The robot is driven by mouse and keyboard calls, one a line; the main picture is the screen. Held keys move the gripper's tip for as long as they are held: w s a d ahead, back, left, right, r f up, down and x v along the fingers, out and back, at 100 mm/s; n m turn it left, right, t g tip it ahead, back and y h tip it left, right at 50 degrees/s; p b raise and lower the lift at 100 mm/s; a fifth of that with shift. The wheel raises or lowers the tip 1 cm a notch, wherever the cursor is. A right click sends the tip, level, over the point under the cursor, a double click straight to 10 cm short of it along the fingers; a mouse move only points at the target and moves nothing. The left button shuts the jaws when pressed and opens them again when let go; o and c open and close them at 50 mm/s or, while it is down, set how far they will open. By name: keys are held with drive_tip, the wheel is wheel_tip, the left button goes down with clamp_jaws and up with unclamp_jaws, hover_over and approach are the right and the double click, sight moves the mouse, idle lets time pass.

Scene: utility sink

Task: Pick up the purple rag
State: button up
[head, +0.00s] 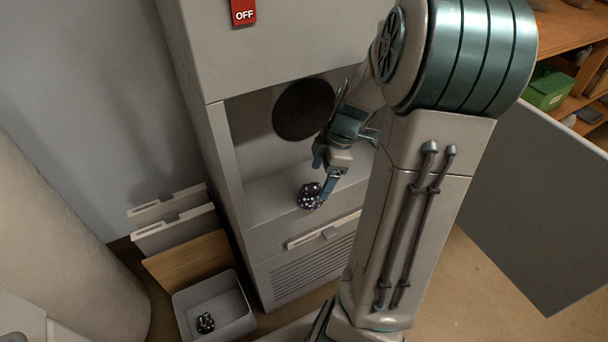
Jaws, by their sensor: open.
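A crumpled dark purple rag with white dots (310,196) lies on the floor of the open cabinet compartment, near its front edge. My gripper (323,178) is open just above and to the right of the rag in the head view. One blue finger reaches down beside the rag's right side. I cannot tell whether it touches the rag. The rag seems to rest on the compartment floor. A second dark, white-dotted cloth (205,323) lies in a grey bin at the lower left.
The grey cabinet (222,160) has side walls, a round dark opening (303,109) at the back and a red OFF tag (243,12). The grey bin (246,326) stands on the floor at left. A large grey panel (540,200) is at right, near wooden shelves (560,30).

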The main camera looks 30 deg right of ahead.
sight(311, 195)
drive_tip(key=shift+w+d, duration=0.25)
drive_tip(key=shift+w+f, duration=0.1)
drive_tip(key=shift+f, duration=0.25)
drive_tip(key=b+x, duration=0.1)
drive_tip(key=x, duration=0.1)
drive_tip(key=b+x, duration=0.1)
drive_tip(key=x, duration=0.1)
drive_tip(key=b+x, duration=0.1)
drive_tip(key=x, duration=0.1)
drive_tip(key=shift+a+f, duration=0.2)
drive_tip(key=shift+a, duration=0.15)
drive_tip(key=c, duration=1)
